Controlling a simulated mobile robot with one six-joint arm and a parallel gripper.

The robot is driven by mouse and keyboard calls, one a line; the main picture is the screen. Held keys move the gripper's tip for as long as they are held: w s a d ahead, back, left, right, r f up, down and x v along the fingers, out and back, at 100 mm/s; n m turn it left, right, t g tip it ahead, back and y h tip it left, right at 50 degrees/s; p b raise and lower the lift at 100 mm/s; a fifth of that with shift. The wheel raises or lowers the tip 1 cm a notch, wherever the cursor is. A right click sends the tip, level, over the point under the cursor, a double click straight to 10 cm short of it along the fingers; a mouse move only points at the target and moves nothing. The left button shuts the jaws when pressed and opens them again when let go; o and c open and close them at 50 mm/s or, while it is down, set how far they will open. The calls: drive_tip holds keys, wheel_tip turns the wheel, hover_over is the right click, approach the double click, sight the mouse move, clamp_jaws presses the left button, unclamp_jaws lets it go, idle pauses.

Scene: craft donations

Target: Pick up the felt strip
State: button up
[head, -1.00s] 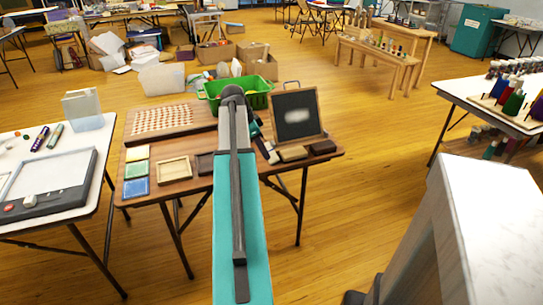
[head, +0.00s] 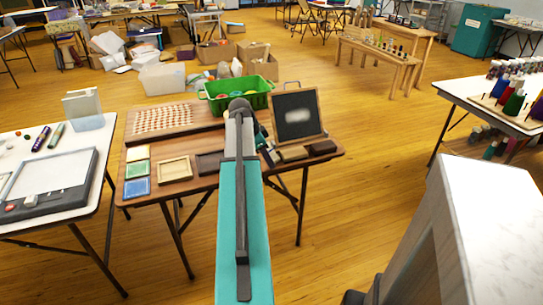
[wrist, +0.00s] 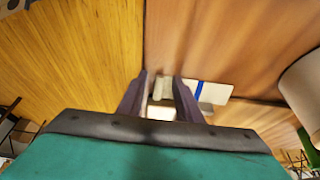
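My gripper (wrist: 162,90) shows in the wrist view with its two dark fingers apart and nothing clearly held between them. In the head view my arm hides most of it, over the brown folding table (head: 198,182). I cannot pick out the felt strip for certain in either view. A pale piece with a blue band (wrist: 198,90) shows beyond the fingertips in the wrist view, too blurred to name.
On the table are a green basket (head: 262,97), a framed chalkboard (head: 297,115), a pegged board (head: 162,119), a shallow wooden tray (head: 175,169) and colored tiles (head: 137,170). A white table (head: 75,222) stands left. Floor (head: 375,150) to the right is clear.

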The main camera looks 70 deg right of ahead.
idle(0.4)
clamp_jaws()
drive_tip(key=shift+r, duration=0.2)
drive_tip(key=shift+r, duration=1.65)
drive_tip(key=w+a+r, duration=0.1)
drive_tip(key=a, duration=1.5)
drive_tip(key=shift+w+r+b, duration=0.15)
drive_tip(key=shift+w+b, duration=0.25)
drive_tip(key=shift+b, duration=0.05)
